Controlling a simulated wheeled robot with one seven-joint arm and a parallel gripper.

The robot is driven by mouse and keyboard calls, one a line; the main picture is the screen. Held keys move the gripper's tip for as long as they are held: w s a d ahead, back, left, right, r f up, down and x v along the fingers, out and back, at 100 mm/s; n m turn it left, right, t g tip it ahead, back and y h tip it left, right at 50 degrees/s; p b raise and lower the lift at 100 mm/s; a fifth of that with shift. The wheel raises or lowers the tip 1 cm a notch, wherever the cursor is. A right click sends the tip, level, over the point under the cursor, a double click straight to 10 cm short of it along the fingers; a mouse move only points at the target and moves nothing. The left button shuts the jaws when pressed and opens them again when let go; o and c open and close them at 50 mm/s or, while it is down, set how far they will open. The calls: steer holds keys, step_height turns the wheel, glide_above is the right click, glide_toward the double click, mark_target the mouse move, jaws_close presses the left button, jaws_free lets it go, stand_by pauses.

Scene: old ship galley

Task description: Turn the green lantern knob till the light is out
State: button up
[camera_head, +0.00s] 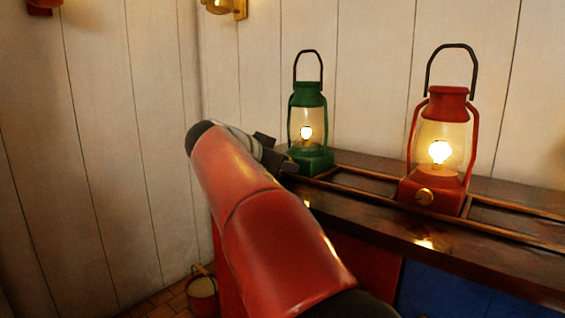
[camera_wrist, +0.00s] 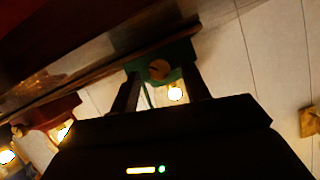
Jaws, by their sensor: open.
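The green lantern (camera_head: 307,115) stands on the wooden counter, left of the red lantern, and its light is lit. Its knob is hidden behind my arm in the head view. In the wrist view the green lantern (camera_wrist: 186,54) shows tilted, with its brass knob (camera_wrist: 159,69) facing me and its lit bulb beside it. My gripper (camera_head: 285,158) is at the front of the green lantern's base. In the wrist view the two dark fingers of my gripper (camera_wrist: 162,82) are apart, one on each side of the knob. I cannot tell whether they touch it.
A lit red lantern (camera_head: 439,150) with a brass knob stands on the counter to the right. Raised wooden rails run along the dark counter (camera_head: 360,215). A pale plank wall (camera_head: 370,60) stands close behind. A bucket (camera_head: 202,290) is on the floor below.

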steer(key=shift+w+d+f, duration=0.2)
steer(key=shift+w+d, duration=0.05)
steer(key=shift+w, duration=0.05)
steer(key=c, duration=1)
steer(key=shift+r, duration=0.1)
steer(key=n+h+p, duration=0.1)
steer(key=p, duration=0.1)
steer(key=n+g+p, duration=0.1)
steer(key=n+p, duration=0.1)
steer(key=shift+w+a+r+h, duration=0.1)
steer(key=shift+a+h, duration=0.05)
steer(key=shift+h, duration=0.25)
steer(key=shift+w+a+f+n+g+h+p, duration=0.1)
steer(key=shift+n+g+h+p, duration=0.35)
steer(key=shift+n+p, duration=0.4)
steer(key=shift+f+n+g+h+p, duration=0.1)
steer(key=shift+n+g+h+p, duration=0.15)
steer(key=shift+n+h+p, duration=0.45)
steer(key=shift+n, duration=0.25)
